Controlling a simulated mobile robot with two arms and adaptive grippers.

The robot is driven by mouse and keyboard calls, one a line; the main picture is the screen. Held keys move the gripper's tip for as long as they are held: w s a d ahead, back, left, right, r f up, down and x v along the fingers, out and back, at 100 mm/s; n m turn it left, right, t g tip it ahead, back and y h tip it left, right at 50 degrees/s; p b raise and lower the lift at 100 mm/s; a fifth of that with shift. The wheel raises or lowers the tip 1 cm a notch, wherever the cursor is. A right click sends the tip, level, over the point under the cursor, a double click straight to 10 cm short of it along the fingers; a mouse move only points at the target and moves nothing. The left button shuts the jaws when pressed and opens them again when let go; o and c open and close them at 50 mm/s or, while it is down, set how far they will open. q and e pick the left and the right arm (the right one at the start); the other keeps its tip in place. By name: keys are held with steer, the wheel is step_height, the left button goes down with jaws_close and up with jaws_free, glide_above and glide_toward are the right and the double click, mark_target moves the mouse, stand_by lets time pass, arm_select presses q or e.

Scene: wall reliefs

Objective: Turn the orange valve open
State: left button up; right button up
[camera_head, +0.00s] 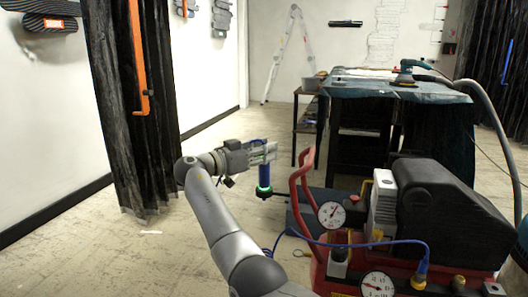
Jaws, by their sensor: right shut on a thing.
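My right gripper (264,153) is left of the compressor. It is shut on the upper end of an upright blue cylinder (264,174) that has a glowing green ring and a dark lower end. I cannot tell for sure which thing is the orange valve. An orange-yellow fitting (421,272) sits on the red and black compressor (440,215), at the end of a blue hose (385,243). The gripper is apart from this fitting. A long orange handle (137,60) shows against the dark curtain at the left. My left gripper is not in view.
Two gauges, an upper (331,214) and a lower (376,286), and a red tube handle (304,178) belong to the compressor. A cloth-covered table (385,88) stands behind, a ladder (285,55) at the far wall. A dark curtain (125,110) hangs left. The floor (110,245) at left is mostly clear.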

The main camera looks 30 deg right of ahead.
steer(key=shift+g, duration=0.3)
stand_by(0.4)
steer(key=o, duration=1)
steer(key=a, duration=1.2)
steer(key=shift+s, duration=0.25)
